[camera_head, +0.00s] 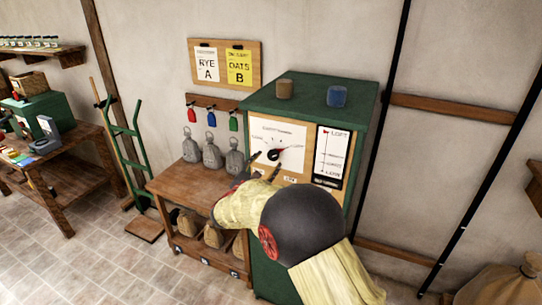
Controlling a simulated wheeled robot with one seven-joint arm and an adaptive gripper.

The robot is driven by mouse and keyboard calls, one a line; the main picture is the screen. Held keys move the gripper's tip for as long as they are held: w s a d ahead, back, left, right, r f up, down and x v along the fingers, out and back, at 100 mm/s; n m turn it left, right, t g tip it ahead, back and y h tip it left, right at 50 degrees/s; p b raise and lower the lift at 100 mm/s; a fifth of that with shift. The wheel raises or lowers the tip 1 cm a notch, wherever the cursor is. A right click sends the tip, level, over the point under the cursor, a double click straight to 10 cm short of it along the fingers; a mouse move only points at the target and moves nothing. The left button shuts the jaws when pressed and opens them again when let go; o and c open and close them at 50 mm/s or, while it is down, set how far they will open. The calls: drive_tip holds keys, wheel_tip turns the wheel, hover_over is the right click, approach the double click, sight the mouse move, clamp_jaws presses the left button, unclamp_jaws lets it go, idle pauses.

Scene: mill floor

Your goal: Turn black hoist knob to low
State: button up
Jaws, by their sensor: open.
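The black hoist knob (273,155) is on a white dial plate (268,134) on the front of a green cabinet (348,104). A red mark shows at the knob's right side, towards the right of the dial. The dial's small labels are too small to read surely. My gripper (267,165) is open, its two dark fingers pointing up at the dial, just below and left of the knob. I cannot tell whether they touch it. My arm hides the lower cabinet front.
A chart headed LOFT (330,155) is right of the dial. Two small round blocks, brown (284,89) and blue (336,96), stand on the cabinet. A wooden bench (180,180) with several grey sacks adjoins it at left. A green hand truck (133,150) stands farther left.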

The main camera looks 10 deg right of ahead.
sight(272, 157)
drive_tip(key=x, duration=0.6)
drive_tip(key=shift+c, duration=1.4)
drive_tip(key=shift+f, duration=0.1)
drive_tip(key=c, duration=0.9)
